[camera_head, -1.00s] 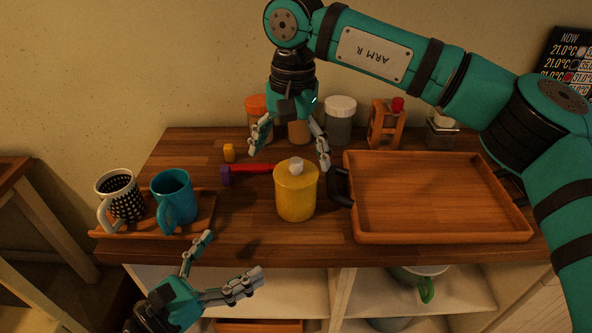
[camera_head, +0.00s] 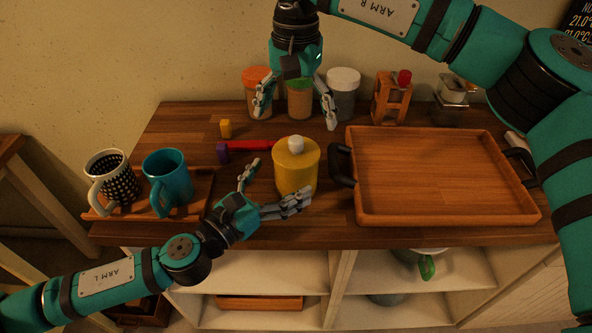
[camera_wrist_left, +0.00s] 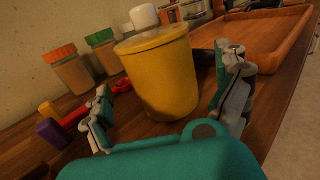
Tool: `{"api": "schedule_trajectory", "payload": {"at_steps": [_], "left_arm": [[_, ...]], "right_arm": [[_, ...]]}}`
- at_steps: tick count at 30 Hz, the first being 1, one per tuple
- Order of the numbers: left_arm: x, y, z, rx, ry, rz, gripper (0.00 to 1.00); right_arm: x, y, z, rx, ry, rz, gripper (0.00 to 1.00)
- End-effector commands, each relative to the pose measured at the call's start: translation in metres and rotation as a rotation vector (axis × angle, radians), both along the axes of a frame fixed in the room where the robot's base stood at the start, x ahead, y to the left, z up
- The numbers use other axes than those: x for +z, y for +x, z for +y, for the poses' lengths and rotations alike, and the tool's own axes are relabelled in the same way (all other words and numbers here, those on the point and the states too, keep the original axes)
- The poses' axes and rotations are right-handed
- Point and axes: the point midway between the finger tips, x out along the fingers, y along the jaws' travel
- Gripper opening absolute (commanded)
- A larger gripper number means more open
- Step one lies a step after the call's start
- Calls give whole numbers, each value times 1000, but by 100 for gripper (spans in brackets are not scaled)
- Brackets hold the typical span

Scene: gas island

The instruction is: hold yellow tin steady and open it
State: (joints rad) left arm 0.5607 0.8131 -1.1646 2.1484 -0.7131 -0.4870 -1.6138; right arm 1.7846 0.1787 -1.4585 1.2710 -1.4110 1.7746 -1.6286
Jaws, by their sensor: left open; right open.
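The yellow tin (camera_head: 295,172) stands upright on the wooden counter, its lid on, with a white knob (camera_head: 296,144) on top. My left gripper (camera_head: 278,186) is open at the tin's front left, its fingers pointing toward it. In the left wrist view the tin (camera_wrist_left: 163,78) stands ahead between the two spread fingers of my left gripper (camera_wrist_left: 168,92), with no clear contact seen. My right gripper (camera_head: 296,112) is open and empty, pointing down above and behind the tin, in front of the jars.
A wooden tray (camera_head: 440,217) with dark handles lies right of the tin. A red-handled hammer (camera_head: 245,146) and a small yellow block (camera_head: 226,128) lie behind left. A teal mug (camera_head: 168,180) and a dotted mug (camera_head: 112,180) stand at left. Several jars (camera_head: 343,95) line the back.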

Motion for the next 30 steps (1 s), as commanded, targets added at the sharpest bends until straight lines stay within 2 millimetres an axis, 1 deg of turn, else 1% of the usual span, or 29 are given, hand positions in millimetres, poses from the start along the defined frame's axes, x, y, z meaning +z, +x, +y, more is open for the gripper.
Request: {"api": "schedule_trajectory", "payload": {"at_steps": [1,3,9,13,21,30], "left_arm": [[1,8,-7,0,-3,-2,100],[1,17,-14,0,-1,-2,100],[0,34,-28,1,-1,1,100],[0,38,-31,1,0,1,100],[0,39,-32,1,-1,2,100],[0,39,-31,2,0,1,61]], "right_arm": [[0,0,0,0,0,0,100],[0,0,0,0,0,0,100],[0,0,0,0,0,0,100],[0,0,0,0,0,0,100],[0,0,0,0,0,0,100],[0,0,0,0,0,0,100]]}}
